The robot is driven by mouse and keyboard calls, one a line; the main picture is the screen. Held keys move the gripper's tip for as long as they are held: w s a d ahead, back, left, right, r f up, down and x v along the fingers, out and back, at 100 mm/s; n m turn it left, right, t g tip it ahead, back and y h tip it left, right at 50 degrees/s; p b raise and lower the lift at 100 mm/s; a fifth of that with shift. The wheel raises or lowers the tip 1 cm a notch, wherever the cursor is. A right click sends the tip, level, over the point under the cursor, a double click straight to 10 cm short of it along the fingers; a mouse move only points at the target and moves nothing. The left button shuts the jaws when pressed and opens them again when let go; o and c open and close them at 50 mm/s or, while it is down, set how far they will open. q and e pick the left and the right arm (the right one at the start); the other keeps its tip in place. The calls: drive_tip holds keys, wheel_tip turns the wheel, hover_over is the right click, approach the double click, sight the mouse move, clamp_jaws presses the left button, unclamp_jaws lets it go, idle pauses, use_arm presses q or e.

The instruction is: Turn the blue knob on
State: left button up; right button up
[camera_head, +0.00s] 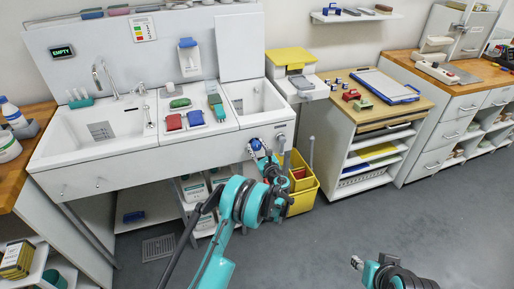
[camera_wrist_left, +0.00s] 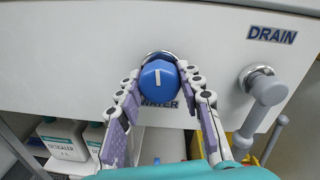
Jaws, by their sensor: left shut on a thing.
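The blue knob (camera_wrist_left: 158,80) sits on the white front panel of the sink unit, with a short upright white mark on its face. It also shows at the sink's front right in the head view (camera_head: 255,144). A label reading WATER lies just below it, partly covered. My left gripper (camera_wrist_left: 159,86) is shut on the knob, one finger on each side. In the head view my left gripper (camera_head: 263,160) reaches the panel from below. My right gripper (camera_head: 357,262) is low at the bottom right, away from the sink; its jaws are too small to read.
A grey drain handle (camera_wrist_left: 268,88) sticks out right of the knob, under the label DRAIN. A yellow bin (camera_head: 301,190) stands on the floor beside the sink. Descaler containers (camera_wrist_left: 60,138) stand below the panel. Open floor lies to the right.

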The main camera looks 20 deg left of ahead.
use_arm(q)
drive_tip(key=n, duration=0.6)
drive_tip(key=shift+n, duration=0.4)
drive_tip(key=n, duration=0.6)
drive_tip(key=shift+h, duration=0.4)
drive_tip(key=shift+n, duration=0.3)
drive_tip(key=o, duration=1.2)
drive_tip(key=shift+c, duration=0.2)
drive_tip(key=shift+s, duration=0.1)
drive_tip(key=v, duration=1.2)
